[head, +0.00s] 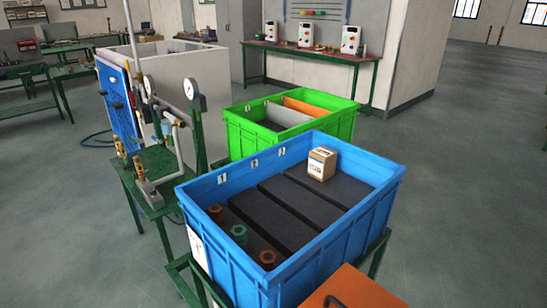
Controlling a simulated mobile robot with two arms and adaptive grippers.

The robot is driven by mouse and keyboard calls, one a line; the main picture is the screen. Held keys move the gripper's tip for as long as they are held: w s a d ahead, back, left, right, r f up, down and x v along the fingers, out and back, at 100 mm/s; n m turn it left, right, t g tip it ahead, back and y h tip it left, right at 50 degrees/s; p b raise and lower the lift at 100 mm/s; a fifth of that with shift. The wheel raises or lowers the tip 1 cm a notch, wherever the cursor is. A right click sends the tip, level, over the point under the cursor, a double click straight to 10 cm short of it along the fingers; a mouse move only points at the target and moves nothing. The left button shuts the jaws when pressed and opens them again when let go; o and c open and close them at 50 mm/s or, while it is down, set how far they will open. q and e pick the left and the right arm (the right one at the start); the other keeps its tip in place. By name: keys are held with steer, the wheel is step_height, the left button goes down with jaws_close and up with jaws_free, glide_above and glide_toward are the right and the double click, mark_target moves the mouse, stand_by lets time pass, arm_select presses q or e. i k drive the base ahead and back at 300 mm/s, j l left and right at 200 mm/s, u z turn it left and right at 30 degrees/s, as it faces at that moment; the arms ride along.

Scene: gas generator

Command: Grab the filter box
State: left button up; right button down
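A small tan cardboard box with dark printing and a white top label (321,164) sits in the blue crate (290,251); it looks like the filter box. It rests upright on one of the dark foam blocks, near the crate's far wall. Neither of my grippers shows in the head view, so nothing is seen touching the box.
Hexagonal parts (239,233) sit at the crate's near left. A green crate (290,127) with panels stands behind. A green stand with gauges and pipes (157,163) is at left. An orange surface (352,288) is at front right. The right floor is clear.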

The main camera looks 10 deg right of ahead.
mark_target(323, 162)
steer(key=i+l+u, duration=0.15)
steer(key=l+u, duration=0.35)
steer(key=l, duration=0.5)
steer(key=l+u, duration=0.5)
steer(key=l, duration=0.45)
steer(key=k, duration=0.05)
